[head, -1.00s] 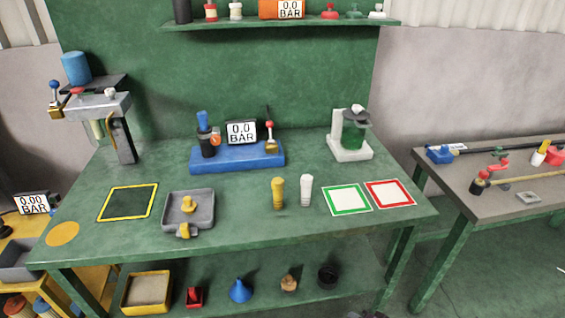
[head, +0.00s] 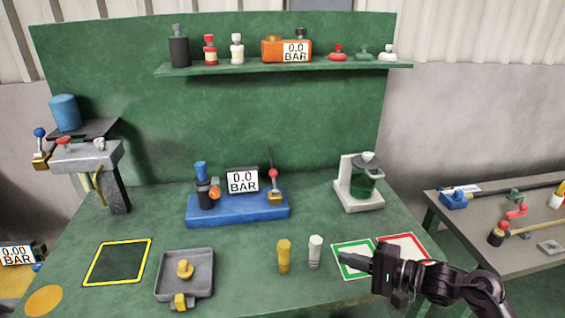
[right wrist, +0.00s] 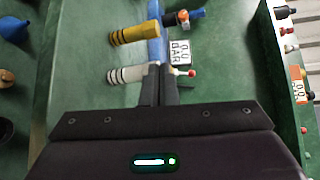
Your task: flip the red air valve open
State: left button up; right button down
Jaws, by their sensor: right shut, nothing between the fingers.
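A lever with a red ball knob (head: 273,174) stands upright on a brass valve body (head: 274,197) at the right end of the blue base (head: 237,208). The red knob also shows in the right wrist view (right wrist: 191,73), just right of my fingertips. My right gripper (head: 348,259) comes in from the lower right, shut and empty, over the green-framed square (head: 336,252). It is in front of and to the right of the valve, clear of it. The right wrist view shows its closed fingers (right wrist: 159,72). My left gripper is not in view.
A yellow peg (head: 284,256) and a white peg (head: 315,252) stand between my right gripper and the blue base's front. A gauge (head: 242,181) reading 0.0 BAR is beside the valve.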

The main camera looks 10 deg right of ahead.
aim_at(273, 172)
jog(key=i, duration=1.1)
